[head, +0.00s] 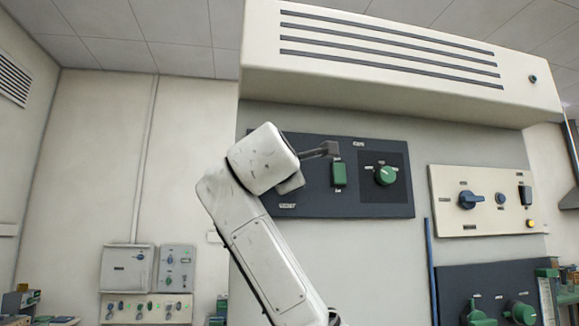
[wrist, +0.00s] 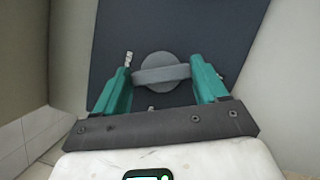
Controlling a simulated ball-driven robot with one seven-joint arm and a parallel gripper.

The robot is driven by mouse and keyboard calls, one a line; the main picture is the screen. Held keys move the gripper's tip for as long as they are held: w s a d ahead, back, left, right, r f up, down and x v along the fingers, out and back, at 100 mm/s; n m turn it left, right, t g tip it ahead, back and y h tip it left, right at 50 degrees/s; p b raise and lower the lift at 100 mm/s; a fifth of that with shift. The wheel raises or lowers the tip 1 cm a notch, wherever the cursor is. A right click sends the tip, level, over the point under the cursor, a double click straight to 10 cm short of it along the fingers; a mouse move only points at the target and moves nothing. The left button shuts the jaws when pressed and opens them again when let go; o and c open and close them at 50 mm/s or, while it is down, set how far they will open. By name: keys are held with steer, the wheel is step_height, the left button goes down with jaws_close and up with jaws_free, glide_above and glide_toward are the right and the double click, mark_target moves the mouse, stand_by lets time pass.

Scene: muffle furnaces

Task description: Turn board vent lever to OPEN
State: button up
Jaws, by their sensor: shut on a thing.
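In the wrist view a grey lever (wrist: 161,74), a bar across a round hub, sits on a dark board (wrist: 220,30). My gripper (wrist: 160,69) has its two teal fingers at the two ends of the bar and is shut on it. The bar lies nearly crosswise in that view, its right end slightly higher. Small pale marks show left of the hub and below it; I cannot read them. In the head view the dark board (head: 235,180) hangs under a cream hood, and my arm's end covers its left part. The lever cannot be made out there.
The same board carries a green rocker (head: 339,174) and a green round knob (head: 385,175) to the right. A cream panel (head: 480,220) with a blue knob is further right. The slotted hood (head: 390,85) juts out above the board.

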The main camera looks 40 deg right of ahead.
steer(key=m+p, duration=0.1)
steer(key=m, duration=0.1)
steer(key=m+g+y, duration=0.1)
steer(key=m, duration=0.2)
steer(key=shift+g+p, duration=0.3)
steer(key=shift+p, duration=0.1)
steer(key=shift+d, duration=0.1)
steer(key=o, duration=1.1)
steer(key=shift+c, duration=0.2)
steer(key=b+v, duration=0.3)
steer(key=v, duration=0.8)
